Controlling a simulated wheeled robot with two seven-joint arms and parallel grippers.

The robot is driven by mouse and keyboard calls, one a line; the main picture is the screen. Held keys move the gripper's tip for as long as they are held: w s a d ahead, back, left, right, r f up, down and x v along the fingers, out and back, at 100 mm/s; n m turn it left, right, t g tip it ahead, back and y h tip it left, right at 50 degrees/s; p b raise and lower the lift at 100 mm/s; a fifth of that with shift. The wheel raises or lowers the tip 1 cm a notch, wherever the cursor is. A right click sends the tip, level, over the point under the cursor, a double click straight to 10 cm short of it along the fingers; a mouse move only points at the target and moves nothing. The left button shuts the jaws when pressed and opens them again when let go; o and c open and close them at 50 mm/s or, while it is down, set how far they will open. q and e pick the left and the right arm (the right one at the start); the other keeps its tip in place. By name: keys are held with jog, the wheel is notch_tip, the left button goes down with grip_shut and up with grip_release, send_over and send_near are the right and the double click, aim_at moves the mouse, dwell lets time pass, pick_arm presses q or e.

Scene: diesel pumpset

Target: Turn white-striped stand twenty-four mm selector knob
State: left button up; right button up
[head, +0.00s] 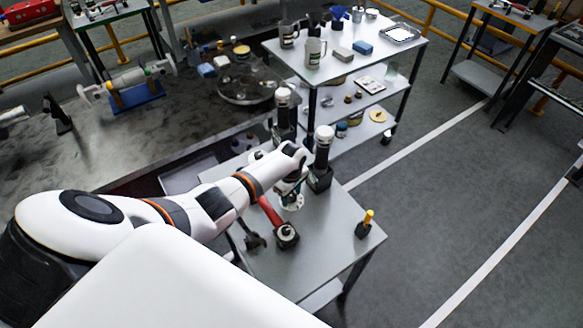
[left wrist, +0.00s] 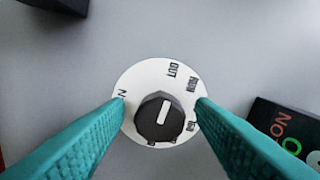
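In the left wrist view, a dark selector knob (left wrist: 159,116) with a white pointer line sits on a round white dial (left wrist: 140,78) with black lettering. The pointer line is nearly upright in the picture, tilted slightly right. My left gripper (left wrist: 160,108) is open; its two teal fingers stand on either side of the knob, with a visible gap on each side. In the head view my left gripper (head: 290,190) points down over the grey table, and the white dial shows partly beneath it. I cannot tell a white-striped stand there. My right gripper is not in view.
A dark post with a white top (head: 322,160) stands close behind my left gripper. A red-handled tool (head: 274,217) lies in front of it. A dark block with red and green lettering (left wrist: 285,128) is right of the dial. A yellow-topped piece (head: 367,222) stands at the right.

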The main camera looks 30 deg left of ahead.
aim_at(291, 196)
pick_arm(q)
jog(key=shift+r, duration=0.15)
jog(key=shift+r, duration=0.3)
notch_tip(291, 196, up, 11)
dwell(0.4)
dwell(0.5)
